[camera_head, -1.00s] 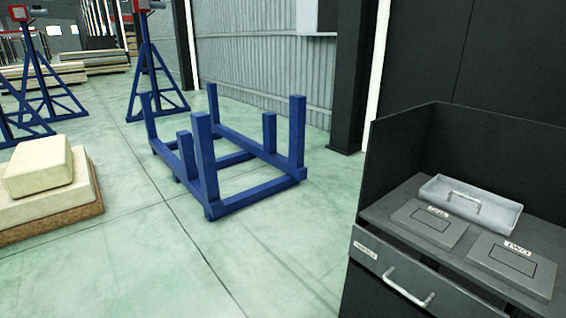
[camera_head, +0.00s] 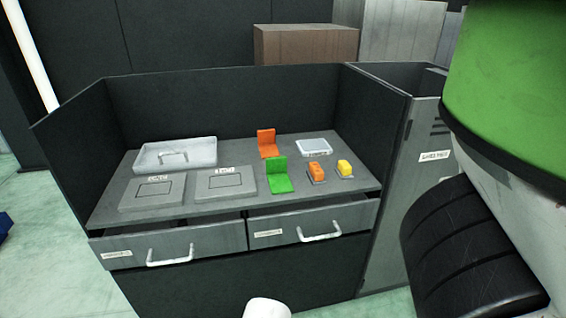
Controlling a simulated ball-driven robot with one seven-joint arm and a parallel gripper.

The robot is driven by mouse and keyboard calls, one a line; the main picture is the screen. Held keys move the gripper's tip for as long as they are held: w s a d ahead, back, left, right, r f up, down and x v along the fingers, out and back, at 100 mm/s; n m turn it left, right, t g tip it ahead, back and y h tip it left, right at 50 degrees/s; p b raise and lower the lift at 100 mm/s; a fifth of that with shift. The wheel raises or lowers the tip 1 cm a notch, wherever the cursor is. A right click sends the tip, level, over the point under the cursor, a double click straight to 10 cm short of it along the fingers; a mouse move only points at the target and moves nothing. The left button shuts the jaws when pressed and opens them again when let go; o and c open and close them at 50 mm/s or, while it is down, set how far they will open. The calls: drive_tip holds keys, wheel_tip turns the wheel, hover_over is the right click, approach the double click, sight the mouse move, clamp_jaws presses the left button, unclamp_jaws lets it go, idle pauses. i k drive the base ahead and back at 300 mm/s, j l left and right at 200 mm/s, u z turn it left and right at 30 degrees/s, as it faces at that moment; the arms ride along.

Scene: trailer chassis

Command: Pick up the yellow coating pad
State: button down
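The yellow coating pad (camera_head: 345,167) is a small yellow block on a grey base. It sits on the right part of the grey workbench top (camera_head: 205,207), near the front edge. A similar orange block (camera_head: 317,171) stands just left of it. I cannot see my gripper or its fingers in this view. The pad is in clear sight, with nothing touching it.
Green (camera_head: 278,177) and orange (camera_head: 267,142) angled pieces, a clear-lidded box (camera_head: 314,147), a grey tray (camera_head: 176,155) and two flat plates share the bench. Dark walls close its back and sides. Two drawers (camera_head: 310,226) below stand slightly open. A grey cabinet (camera_head: 431,160) adjoins on the right.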

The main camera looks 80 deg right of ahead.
sight(344, 170)
drive_tip(key=z, duration=2.15)
